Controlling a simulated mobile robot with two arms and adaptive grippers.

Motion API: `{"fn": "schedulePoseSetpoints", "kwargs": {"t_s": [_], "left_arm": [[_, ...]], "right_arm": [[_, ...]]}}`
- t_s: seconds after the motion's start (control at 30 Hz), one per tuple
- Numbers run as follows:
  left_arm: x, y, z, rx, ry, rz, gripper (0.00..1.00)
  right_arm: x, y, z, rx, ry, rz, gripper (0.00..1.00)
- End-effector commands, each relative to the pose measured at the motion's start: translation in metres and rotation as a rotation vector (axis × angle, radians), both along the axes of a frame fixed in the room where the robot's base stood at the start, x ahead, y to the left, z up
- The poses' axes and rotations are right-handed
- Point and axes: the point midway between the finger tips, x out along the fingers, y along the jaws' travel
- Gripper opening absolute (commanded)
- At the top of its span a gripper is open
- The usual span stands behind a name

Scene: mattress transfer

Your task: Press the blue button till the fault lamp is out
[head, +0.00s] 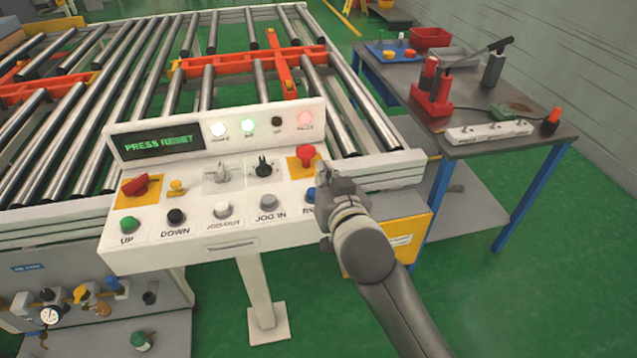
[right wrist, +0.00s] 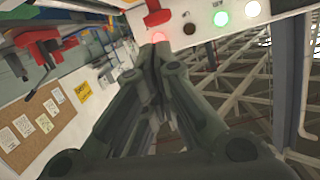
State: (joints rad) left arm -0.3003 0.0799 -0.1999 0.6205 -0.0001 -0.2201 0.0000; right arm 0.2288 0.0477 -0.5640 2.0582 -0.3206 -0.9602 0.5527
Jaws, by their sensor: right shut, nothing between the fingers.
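The blue button (head: 310,194) is at the right end of the front button row on the white control panel (head: 238,245). My right gripper covers part of it and of its label. The red lamp (head: 305,118), at the right end of the lamp row, is lit; it also glows in the right wrist view (right wrist: 158,37). The display (head: 155,144) reads "PRESS RESET". My right gripper (head: 330,180) is shut and empty, at the panel's right edge beside the blue button. Whether it touches the button cannot be told. My left gripper is not in view.
A red mushroom knob (head: 306,155) stands just behind the blue button. Green, black and white buttons and several switches fill the panel to the left. A roller conveyor (head: 230,60) lies behind. A tool table (head: 520,135) stands at the right.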

Motion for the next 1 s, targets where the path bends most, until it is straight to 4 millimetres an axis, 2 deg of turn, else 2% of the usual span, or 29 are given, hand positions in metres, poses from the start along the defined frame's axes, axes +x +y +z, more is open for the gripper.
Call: {"fn": "schedulePoseSetpoints", "kwargs": {"t_s": [0.17,0.3,0.43,0.87,1.0], "left_arm": [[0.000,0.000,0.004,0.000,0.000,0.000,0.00],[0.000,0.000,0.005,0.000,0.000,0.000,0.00],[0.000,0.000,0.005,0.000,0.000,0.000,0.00],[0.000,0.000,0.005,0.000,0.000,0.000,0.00],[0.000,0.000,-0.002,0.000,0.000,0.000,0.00]], "right_arm": [[0.025,0.006,-0.005,-0.001,0.000,-0.001,0.00],[0.023,0.008,-0.029,-0.003,0.004,0.001,0.00],[0.023,0.010,-0.041,-0.002,0.003,0.000,0.00],[0.023,0.011,-0.046,0.000,0.001,0.001,0.00],[0.023,0.011,-0.060,0.003,0.004,0.000,0.00]]}}
